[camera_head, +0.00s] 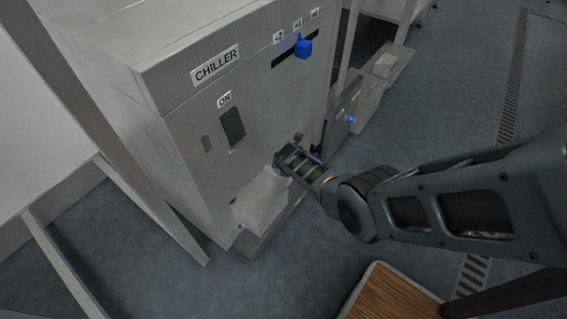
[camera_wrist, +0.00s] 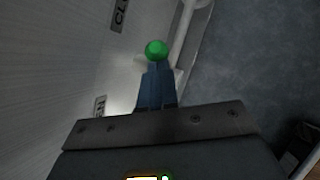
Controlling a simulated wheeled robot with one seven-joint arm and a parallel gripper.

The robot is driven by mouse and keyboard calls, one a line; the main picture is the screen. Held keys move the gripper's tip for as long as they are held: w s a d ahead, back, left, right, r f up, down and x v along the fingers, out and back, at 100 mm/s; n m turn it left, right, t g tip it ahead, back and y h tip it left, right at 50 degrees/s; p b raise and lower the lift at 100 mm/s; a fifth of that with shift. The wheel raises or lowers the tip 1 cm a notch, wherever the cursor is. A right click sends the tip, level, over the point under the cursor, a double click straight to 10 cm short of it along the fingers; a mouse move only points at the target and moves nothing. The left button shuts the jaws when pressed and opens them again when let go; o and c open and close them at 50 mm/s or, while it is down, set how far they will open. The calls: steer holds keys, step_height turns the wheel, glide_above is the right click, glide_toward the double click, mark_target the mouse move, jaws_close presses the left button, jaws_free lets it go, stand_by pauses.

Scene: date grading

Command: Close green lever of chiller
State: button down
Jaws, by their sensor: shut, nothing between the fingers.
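The chiller (camera_head: 172,122) is a grey metal cabinet with a "CHILLER" label on its front. My gripper (camera_head: 281,160) is low at the chiller's front, near its right side. In the wrist view the green ball of the lever (camera_wrist: 156,48) shows just beyond the tips of my gripper (camera_wrist: 156,66). The fingers are shut together and hold nothing. I cannot tell whether the tips touch the ball. The lever's arm is mostly hidden behind the fingers. The green lever does not show in the head view.
A blue slider knob (camera_head: 303,48) sits in a slot high on the chiller. A dark switch (camera_head: 232,127) is under "ON". A pale box-shaped part (camera_head: 262,200) juts out low. A blue knob (camera_head: 351,120) is on the neighbouring unit. A wooden-topped surface (camera_head: 395,297) stands below my arm.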

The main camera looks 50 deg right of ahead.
steer(key=shift+d+f+b, duration=0.2)
steer(key=shift+d+b, duration=0.05)
steer(key=shift+d, duration=0.75)
steer(key=shift+d+f+b, duration=0.2)
steer(key=shift+d+b, duration=0.05)
steer(key=shift+d, duration=0.7)
steer(key=shift+w, duration=0.1)
